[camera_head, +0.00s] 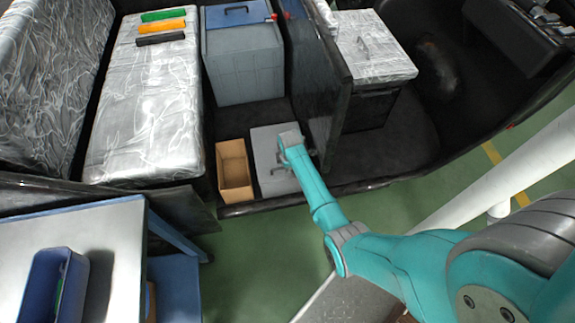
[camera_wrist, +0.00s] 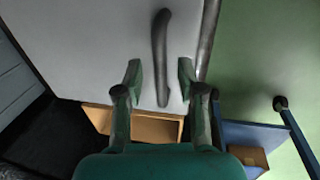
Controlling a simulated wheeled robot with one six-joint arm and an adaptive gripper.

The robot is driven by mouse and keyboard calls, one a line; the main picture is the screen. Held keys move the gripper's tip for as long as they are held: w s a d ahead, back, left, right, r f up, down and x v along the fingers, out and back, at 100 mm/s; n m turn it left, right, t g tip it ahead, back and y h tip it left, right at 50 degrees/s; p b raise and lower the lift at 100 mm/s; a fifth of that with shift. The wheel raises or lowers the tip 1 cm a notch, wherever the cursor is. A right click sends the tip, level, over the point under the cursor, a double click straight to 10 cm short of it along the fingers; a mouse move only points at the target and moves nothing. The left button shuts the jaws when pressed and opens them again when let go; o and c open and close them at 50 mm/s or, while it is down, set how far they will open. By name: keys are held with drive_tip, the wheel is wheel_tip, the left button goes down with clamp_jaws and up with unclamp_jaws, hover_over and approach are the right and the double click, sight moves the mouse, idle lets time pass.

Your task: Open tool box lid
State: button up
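The tool box appears to be the low grey box (camera_head: 268,160) on the dark rickshaw floor, beside an open cardboard box. Its flat lid (camera_wrist: 95,35) looks shut and fills much of the wrist view. A dark curved handle (camera_wrist: 161,45) lies on the lid. My gripper (camera_wrist: 160,80) is open, with one finger on each side of the handle in the wrist view. I cannot tell whether the fingers touch it.
The cardboard box (camera_head: 234,171) is close on the left. A grey bin with a blue lid (camera_head: 243,62) stands behind. A dark upright panel (camera_head: 322,85) rises close to my gripper. A silver-topped box (camera_head: 375,50) stands beyond it. The rickshaw's edge runs along the front.

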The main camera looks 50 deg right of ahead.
drive_tip(key=shift+f, duration=0.2)
clamp_jaws()
drive_tip(key=shift+w+r, duration=0.1)
drive_tip(key=shift+r, duration=0.1)
